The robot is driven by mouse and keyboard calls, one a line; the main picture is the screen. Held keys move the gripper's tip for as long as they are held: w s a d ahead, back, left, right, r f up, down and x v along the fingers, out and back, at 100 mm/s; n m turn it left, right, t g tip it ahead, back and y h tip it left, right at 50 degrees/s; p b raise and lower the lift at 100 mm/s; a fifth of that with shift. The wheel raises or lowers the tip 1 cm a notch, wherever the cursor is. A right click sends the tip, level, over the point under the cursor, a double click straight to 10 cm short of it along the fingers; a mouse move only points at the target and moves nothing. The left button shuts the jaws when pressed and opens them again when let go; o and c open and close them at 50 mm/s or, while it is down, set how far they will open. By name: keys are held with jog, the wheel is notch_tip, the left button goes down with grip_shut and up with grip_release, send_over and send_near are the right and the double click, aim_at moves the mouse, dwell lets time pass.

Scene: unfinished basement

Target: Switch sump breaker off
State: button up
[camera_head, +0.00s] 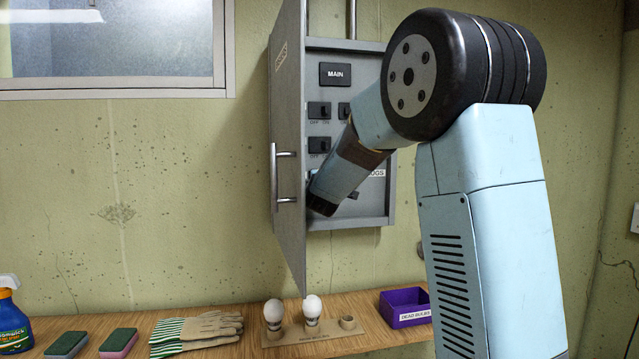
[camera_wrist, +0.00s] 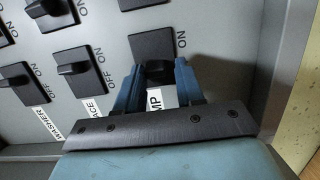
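The sump breaker (camera_wrist: 154,45) is a black switch plate with a toggle on the grey panel in the wrist view. ON is printed at its right, and a white label ending in "MP" (camera_wrist: 155,98) shows below it, partly hidden. My gripper (camera_wrist: 160,72) has its two blue fingers on either side of the toggle, with a gap between them. Whether the fingers touch the toggle, and which way it is set, I cannot tell. In the head view my wrist reaches into the open breaker box (camera_head: 350,60), and my arm hides the fingertips and this breaker.
The box door (camera_head: 288,130) stands open just left of my forearm. Neighbouring breakers (camera_wrist: 77,70) sit close left of my gripper. Below, a wooden bench (camera_head: 190,318) holds gloves (camera_head: 200,330), bulbs (camera_head: 312,308), sponges (camera_head: 118,343) and a purple bin (camera_head: 404,307).

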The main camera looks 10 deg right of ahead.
jog(key=shift+o, duration=1.7)
jog(key=shift+r, duration=0.1)
jog(key=s+a, duration=0.2)
jog(key=s, duration=1.1)
jog(key=shift+s+a, duration=0.25)
jog(key=shift+a, duration=0.1)
jog(key=shift+c, duration=0.3)
